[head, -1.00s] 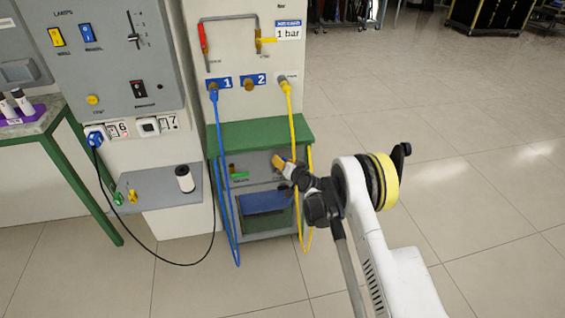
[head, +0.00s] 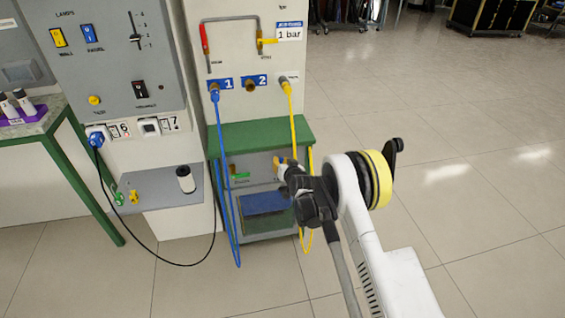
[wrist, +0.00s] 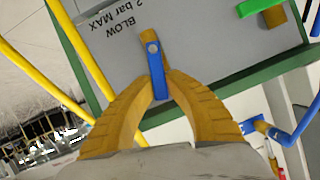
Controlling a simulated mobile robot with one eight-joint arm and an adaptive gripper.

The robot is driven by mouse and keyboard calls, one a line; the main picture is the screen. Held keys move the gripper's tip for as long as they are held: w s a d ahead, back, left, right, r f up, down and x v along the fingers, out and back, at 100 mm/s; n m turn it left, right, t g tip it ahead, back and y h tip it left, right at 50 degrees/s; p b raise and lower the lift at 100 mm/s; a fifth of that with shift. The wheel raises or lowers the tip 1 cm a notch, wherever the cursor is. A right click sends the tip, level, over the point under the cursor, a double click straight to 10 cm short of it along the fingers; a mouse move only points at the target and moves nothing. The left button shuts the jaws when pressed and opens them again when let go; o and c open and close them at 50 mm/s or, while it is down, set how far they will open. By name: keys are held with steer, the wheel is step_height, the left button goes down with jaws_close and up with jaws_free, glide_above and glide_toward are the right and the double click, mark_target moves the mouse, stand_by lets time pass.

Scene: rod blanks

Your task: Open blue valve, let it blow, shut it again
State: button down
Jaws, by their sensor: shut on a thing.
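The blue valve lever (wrist: 155,62) sits on a grey panel (wrist: 110,60) marked "BLOW 2 bar MAX", upside down in the wrist view. The lever hangs from a pivot on a brass stub (wrist: 148,36) and runs roughly in line with it. My gripper (wrist: 164,84) is shut on the lever, one orange finger on each side. In the head view my gripper (head: 281,166) is at the front of the unit below the green shelf, and the lever is hidden there.
A green valve handle (head: 240,175) is left of my gripper. A yellow hose (head: 292,125) hangs close by my gripper, and a blue hose (head: 222,170) hangs further left. The green shelf (head: 262,133) is just above. The floor at right is clear.

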steer(key=shift+s+a+n+h, duration=0.15)
steer(key=shift+a+n+h, duration=0.45)
steer(key=shift+n, duration=0.3)
steer(key=c, duration=1.4)
jaws_free()
steer(key=shift+s+r, duration=0.1)
steer(key=v, duration=1.1)
steer(key=shift+s, duration=0.45)
